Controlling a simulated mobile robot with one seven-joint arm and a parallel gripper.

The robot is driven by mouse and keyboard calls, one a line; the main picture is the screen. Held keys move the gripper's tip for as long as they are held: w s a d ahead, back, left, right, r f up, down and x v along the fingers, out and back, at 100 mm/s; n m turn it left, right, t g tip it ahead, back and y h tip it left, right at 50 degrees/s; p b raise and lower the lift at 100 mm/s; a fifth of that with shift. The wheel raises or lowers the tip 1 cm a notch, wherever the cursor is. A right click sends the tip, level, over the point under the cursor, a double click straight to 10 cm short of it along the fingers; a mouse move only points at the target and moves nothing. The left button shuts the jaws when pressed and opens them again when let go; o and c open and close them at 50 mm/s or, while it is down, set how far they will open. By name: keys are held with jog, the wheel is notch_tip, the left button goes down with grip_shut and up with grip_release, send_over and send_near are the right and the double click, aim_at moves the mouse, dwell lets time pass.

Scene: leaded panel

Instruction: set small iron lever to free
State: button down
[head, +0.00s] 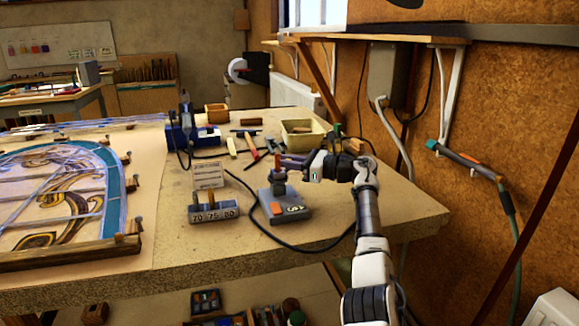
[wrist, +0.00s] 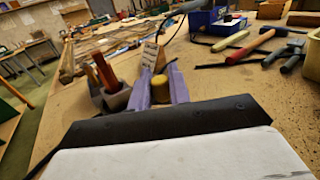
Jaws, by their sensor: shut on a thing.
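A small grey box (head: 292,209) with an orange part (head: 275,209) and a marked face stands on the bench in the head view. A short upright lever (head: 279,187) rises from its back left. My gripper (head: 282,163) is at the top of this lever, reaching in from the right. The knob's lower part is hidden behind the gripper body.
A grey block with number labels (head: 213,213) and a small card (head: 208,175) stand left of the box. Hammers (head: 248,146), a yellow bin (head: 304,133) and a blue unit (head: 194,134) lie behind. A leaded panel (head: 60,195) fills the left. A black cable crosses the front.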

dwell(0.5)
jog(key=c, duration=1.3)
grip_release()
jog(key=shift+a, duration=0.1)
jog(key=shift+c, duration=0.2)
jog(key=b+v, duration=0.2)
jog(key=v, duration=1.2)
jog(key=shift+w, duration=0.2)
